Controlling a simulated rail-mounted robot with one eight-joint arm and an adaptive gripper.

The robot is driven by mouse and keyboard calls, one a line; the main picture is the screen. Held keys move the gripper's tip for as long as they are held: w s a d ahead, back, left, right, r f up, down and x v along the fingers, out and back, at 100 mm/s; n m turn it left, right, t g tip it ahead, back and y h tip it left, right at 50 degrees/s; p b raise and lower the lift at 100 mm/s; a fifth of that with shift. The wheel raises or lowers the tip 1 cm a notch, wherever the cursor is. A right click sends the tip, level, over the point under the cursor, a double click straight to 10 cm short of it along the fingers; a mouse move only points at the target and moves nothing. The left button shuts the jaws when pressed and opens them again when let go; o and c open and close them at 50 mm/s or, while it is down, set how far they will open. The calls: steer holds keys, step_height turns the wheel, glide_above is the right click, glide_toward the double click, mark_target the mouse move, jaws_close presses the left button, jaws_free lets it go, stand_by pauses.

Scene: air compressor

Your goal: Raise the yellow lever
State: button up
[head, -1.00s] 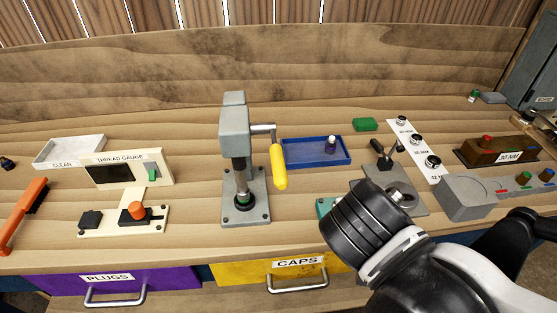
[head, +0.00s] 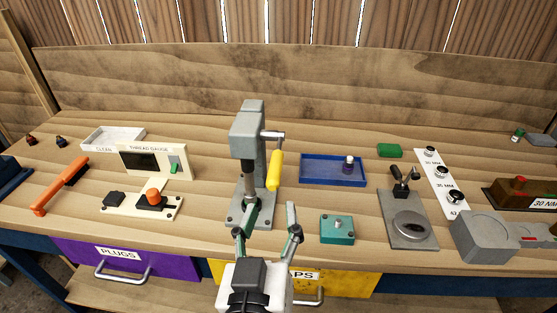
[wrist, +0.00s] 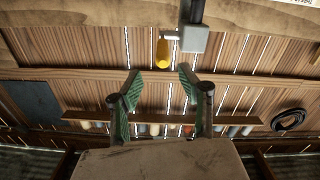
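The yellow lever (head: 275,170) hangs down from a metal crank on the right side of the grey press (head: 249,140). My gripper (head: 270,212) is in front of the press, below and nearer than the lever. Its two fingers are spread apart with nothing between them. In the wrist view the lever (wrist: 162,53) shows beyond the gap between the open fingertips (wrist: 160,75), with the press (wrist: 194,40) to its right. The gripper and lever appear apart. The gripper hides part of the press base and of the yellow CAPS drawer.
A blue tray (head: 318,178) and a teal block (head: 337,230) lie right of the press. A grey toggle-clamp fixture (head: 410,228) is farther right. The thread gauge (head: 158,162) stands left. The wooden backboard (head: 350,95) rises behind the bench.

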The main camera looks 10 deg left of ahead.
mark_target(277, 156)
steer(key=shift+w+a+r, duration=0.1)
steer(key=shift+w+a, duration=0.05)
steer(key=shift+w, duration=2.05)
steer(key=shift+w+a+f, duration=0.1)
steer(key=shift+w+a, duration=0.1)
steer(key=shift+w, duration=2)
steer(key=shift+w+a+r, duration=0.1)
steer(key=shift+w+a, duration=0.05)
steer(key=shift+w, duration=2.05)
jaws_close()
